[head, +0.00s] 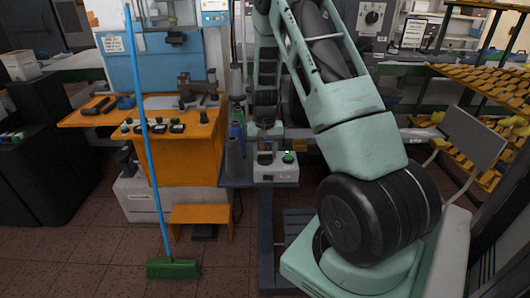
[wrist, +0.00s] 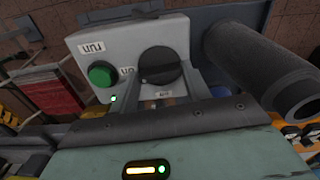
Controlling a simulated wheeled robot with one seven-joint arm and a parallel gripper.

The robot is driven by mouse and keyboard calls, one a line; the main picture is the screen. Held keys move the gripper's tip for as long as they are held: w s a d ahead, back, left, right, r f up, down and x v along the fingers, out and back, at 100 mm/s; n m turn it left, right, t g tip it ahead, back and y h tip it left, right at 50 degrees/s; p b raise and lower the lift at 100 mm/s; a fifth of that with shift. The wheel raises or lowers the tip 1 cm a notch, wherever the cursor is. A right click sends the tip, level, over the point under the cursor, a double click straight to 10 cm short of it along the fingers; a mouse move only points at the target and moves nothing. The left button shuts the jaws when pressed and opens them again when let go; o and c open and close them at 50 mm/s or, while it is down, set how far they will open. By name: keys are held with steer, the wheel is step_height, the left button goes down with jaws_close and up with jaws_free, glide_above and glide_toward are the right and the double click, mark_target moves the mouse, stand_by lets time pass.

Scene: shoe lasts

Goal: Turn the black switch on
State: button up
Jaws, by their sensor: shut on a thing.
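The black switch (wrist: 160,64) is a round knob on a light grey control box (wrist: 124,46), seen upside down in the wrist view. My gripper (wrist: 164,82) is shut on the black switch, a finger on either side of it. In the head view the control box (head: 276,174) sits at the edge of a dark stand, with my gripper (head: 265,148) reaching down over its left part. The knob is mostly hidden there. A green button (wrist: 102,73) is beside the knob, clear of the fingers.
A dark grey cylinder (wrist: 262,65) lies close to my gripper in the wrist view. An orange bench (head: 185,155) and a blue-handled broom (head: 150,150) are further left.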

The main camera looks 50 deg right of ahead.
steer(key=shift+m, duration=0.5)
steer(key=o, duration=1)
step_height(320, 180, up, 18)
steer(key=b, duration=0.2)
steer(key=shift+f, duration=0.25)
